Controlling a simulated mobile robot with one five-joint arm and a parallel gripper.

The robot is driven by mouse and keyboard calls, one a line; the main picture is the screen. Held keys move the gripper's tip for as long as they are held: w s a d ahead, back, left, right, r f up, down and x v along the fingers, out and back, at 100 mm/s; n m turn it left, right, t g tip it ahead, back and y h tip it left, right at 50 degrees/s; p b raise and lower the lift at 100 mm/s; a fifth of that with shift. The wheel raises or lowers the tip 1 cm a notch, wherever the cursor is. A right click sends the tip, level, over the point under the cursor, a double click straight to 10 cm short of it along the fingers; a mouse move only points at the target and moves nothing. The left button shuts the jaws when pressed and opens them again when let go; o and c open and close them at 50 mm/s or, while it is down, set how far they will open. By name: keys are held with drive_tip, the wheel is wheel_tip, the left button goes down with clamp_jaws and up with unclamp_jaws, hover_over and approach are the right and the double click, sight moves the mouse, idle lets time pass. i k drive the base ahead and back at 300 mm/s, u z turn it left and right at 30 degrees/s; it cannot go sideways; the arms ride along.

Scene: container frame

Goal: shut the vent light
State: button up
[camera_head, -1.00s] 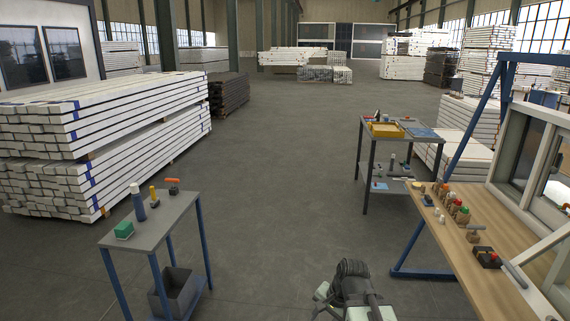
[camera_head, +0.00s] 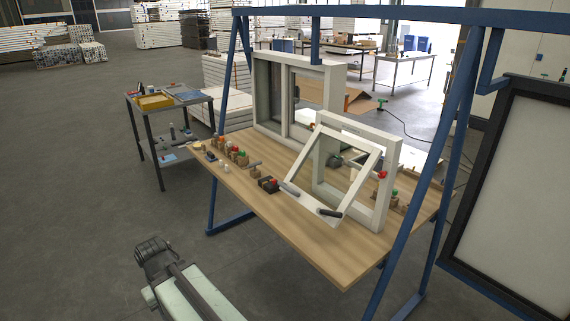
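The vent light is a small white window on the wooden bench (camera_head: 330,251). Its sash (camera_head: 359,187) is tilted out of its white frame (camera_head: 386,204), so it stands open towards me. A dark handle (camera_head: 331,213) sits at the sash's lower edge. A red piece (camera_head: 382,175) shows on the frame's right side. My arm shows at the lower left with its dark end (camera_head: 153,251), well apart from the bench and the window. I cannot make out the gripper's fingers.
A larger white window (camera_head: 296,95) stands behind on the bench. Several small tools and parts, including a black-and-red block (camera_head: 268,184), lie left of the sash. A blue steel frame (camera_head: 450,150) surrounds the bench. A dark-framed panel (camera_head: 520,190) stands at right.

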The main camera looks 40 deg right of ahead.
sight(306, 201)
drive_tip(key=z, duration=1.65)
